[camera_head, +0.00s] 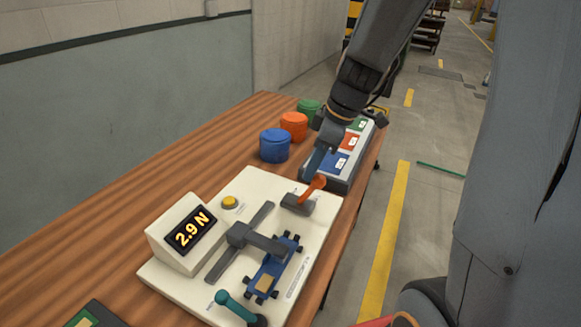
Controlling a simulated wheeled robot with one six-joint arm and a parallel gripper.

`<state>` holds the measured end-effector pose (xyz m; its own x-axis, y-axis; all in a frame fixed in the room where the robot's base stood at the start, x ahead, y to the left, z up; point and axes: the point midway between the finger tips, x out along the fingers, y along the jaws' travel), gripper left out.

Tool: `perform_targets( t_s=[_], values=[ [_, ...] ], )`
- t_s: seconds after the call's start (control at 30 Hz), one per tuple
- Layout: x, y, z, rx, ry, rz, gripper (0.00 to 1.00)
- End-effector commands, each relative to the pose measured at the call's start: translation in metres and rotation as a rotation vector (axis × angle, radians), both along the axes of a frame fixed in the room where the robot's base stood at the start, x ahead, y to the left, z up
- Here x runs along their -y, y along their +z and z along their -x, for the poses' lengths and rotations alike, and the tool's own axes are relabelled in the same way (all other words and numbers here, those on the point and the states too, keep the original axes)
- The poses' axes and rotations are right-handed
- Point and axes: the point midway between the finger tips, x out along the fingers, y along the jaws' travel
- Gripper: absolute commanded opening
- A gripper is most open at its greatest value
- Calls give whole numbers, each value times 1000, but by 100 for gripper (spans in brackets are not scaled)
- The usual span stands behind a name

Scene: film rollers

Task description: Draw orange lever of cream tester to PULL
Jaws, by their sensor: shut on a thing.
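The cream tester (182,283) lies on the wooden table, with a display (190,231) reading 2.9 N and a yellow button (230,202). Its orange lever (314,186) stands tilted on a grey mount (298,204) at the tester's far right corner. My gripper (313,172) comes down from above and is shut on the orange lever. Its fingertips are partly hidden and small in the view. A blue roller carriage (270,270) sits on the tester beside a grey clamp (240,235). A teal lever (235,307) stands at the near edge. The PULL marking cannot be read.
Blue (275,146), orange (294,126) and green (309,108) round containers stand behind the tester. A grey tray (345,181) with coloured sections is under my arm at the table's right edge.

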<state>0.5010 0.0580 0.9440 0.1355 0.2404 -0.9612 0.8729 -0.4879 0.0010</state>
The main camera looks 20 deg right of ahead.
Motion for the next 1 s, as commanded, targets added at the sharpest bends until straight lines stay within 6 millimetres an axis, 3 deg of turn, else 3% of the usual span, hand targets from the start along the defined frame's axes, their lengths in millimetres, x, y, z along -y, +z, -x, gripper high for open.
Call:
perform_targets(
  t_s=[0.03,0.23,0.37,0.5,0.67,0.83,1.0],
  values=[
    [10,-9,14,-31,-9,6,0],
    [6,1,9,-29,-41,-2,0],
    [-13,13,2,-20,-37,5,0],
    [-50,28,-8,-1,5,33,0],
    [-62,36,2,3,3,62,0],
    [-52,53,16,4,3,71,0],
    [-18,71,29,5,-1,57,0]
  ],
)
